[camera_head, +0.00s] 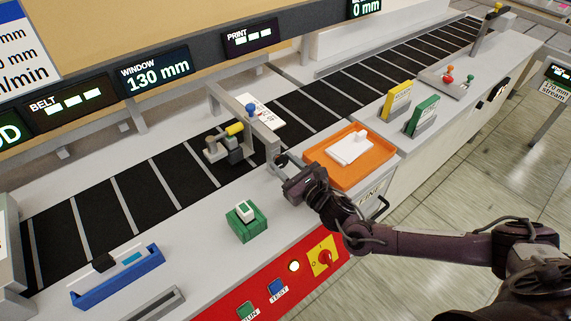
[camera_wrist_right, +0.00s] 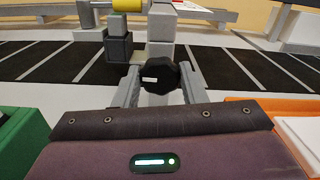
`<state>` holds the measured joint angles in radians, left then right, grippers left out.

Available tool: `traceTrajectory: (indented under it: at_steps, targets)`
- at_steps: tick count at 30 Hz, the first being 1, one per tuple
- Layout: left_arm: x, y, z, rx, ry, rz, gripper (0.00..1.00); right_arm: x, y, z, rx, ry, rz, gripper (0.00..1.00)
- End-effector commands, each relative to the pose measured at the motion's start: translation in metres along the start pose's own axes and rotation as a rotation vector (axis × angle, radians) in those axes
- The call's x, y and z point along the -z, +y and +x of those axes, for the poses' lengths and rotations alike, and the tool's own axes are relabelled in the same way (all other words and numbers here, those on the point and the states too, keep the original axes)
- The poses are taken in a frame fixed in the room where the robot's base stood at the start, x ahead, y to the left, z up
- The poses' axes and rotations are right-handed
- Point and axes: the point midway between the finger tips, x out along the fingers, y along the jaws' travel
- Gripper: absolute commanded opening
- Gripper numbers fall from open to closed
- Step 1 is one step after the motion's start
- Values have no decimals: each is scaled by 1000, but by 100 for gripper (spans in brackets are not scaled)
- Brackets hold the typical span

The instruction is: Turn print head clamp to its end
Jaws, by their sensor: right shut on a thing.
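The print head clamp shows as a black knob (camera_wrist_right: 158,78) with a small white mark in the right wrist view. It sits at the front of a grey block by the belt. My right gripper (camera_wrist_right: 160,88) has its two grey fingers on either side of the knob and is shut on it. In the head view my right gripper (camera_head: 281,165) reaches in from the right to the near foot of the grey print gantry (camera_head: 260,130). The gripper mostly hides the knob there. My left gripper is not in view.
An orange tray (camera_head: 384,168) with a white item lies just right of my gripper. A green block (camera_head: 243,230) stands to the left. The black belt (camera_head: 140,203) runs behind. A red panel (camera_head: 215,312) with buttons and a rotary switch is on the front.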

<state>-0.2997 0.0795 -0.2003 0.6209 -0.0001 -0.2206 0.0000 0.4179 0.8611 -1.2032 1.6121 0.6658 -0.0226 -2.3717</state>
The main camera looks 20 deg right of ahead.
Motion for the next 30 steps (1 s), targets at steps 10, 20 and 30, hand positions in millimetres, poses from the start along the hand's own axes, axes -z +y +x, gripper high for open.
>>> traceTrajectory:
  at_steps: [10,20,30]
  targets:
    - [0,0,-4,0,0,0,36,-1,0,0,1,-1,-195,15]
    - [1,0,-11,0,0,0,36,-1,1,0,1,0,-504,15]
    - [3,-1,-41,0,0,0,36,-6,4,2,-3,3,-764,15]
